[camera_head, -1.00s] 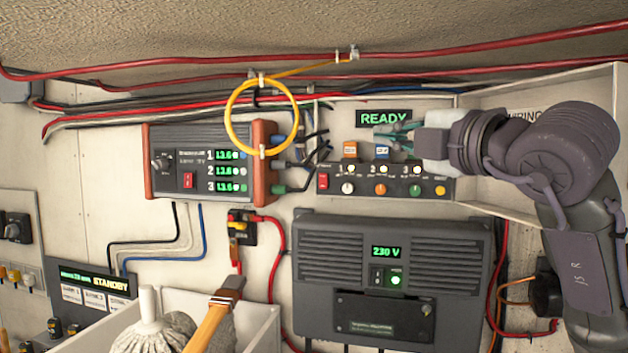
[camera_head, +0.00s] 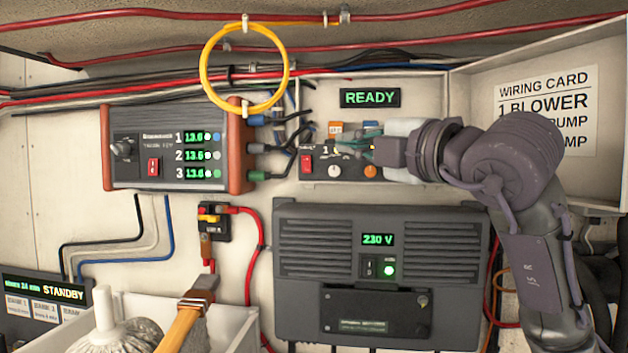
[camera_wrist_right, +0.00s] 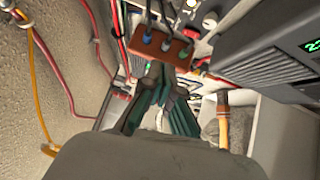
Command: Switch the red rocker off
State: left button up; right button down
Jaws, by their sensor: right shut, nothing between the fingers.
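A red rocker (camera_head: 306,164) sits at the left end of the small dark switch panel (camera_head: 320,173) in the head view. Another red rocker (camera_head: 153,167) is on the grey box with orange-brown ends (camera_head: 150,150) further left. Which side of either is pressed in is too small to tell. My right gripper (camera_head: 343,144) is shut and empty, its teal fingers pointing left in front of the panel, up and right of the panel's rocker. The gripper and wrist hide the panel's right part. In the right wrist view the closed fingers (camera_wrist_right: 160,80) point toward the box's orange-brown end (camera_wrist_right: 163,47). My left gripper is not in view.
A green READY display (camera_head: 370,97) is above the panel. A yellow cable loop (camera_head: 205,75) hangs at left, and dark plugged cables run between box and panel. A large grey 230 V unit (camera_head: 300,245) is below. A white bin (camera_head: 238,325) holds a mop and a wooden handle.

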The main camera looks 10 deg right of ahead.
aim_at(302, 160)
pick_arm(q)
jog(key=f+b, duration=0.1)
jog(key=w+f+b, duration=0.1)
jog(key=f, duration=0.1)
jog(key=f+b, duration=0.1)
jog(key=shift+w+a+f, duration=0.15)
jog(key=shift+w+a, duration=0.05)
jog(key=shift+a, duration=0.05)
pick_arm(e)
notch_tip(302, 160, down, 4)
jog(key=shift+f, duration=0.2)
jog(key=shift+w+a, duration=0.1)
jog(key=shift+w, duration=0.1)
